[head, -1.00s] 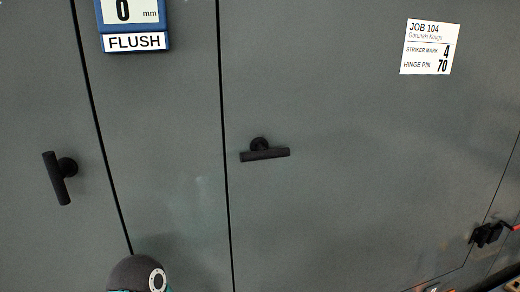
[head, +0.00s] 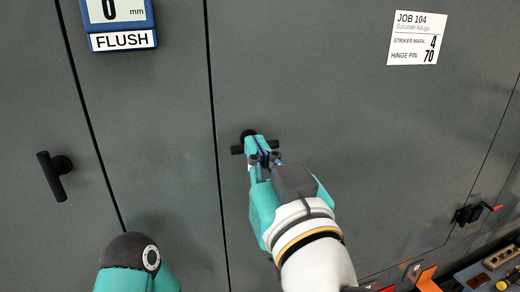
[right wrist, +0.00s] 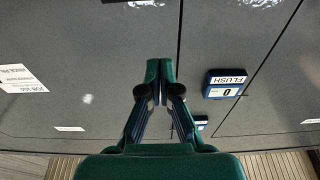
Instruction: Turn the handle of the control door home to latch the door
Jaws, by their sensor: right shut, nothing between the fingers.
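The control door (head: 330,110) is a large grey panel right of a dark seam, its face about level with its neighbour. Its black T-handle (head: 237,150) lies nearly level, partly hidden behind my right gripper (head: 262,153) in the head view. In the right wrist view, a dark bar at the top edge looks like the handle (right wrist: 130,2), apart from the closed fingertips (right wrist: 160,68). My right gripper is shut and empty in front of the handle; I cannot tell whether it touches. My left gripper is out of view; part of my left arm shows at lower left.
A second black handle (head: 52,176), nearly upright, sits on the left panel. A blue gauge reading FLUSH (head: 120,30) and a JOB 104 label (head: 417,38) are on the panels. A red-tipped black clamp (head: 470,214) and coloured items sit at lower right.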

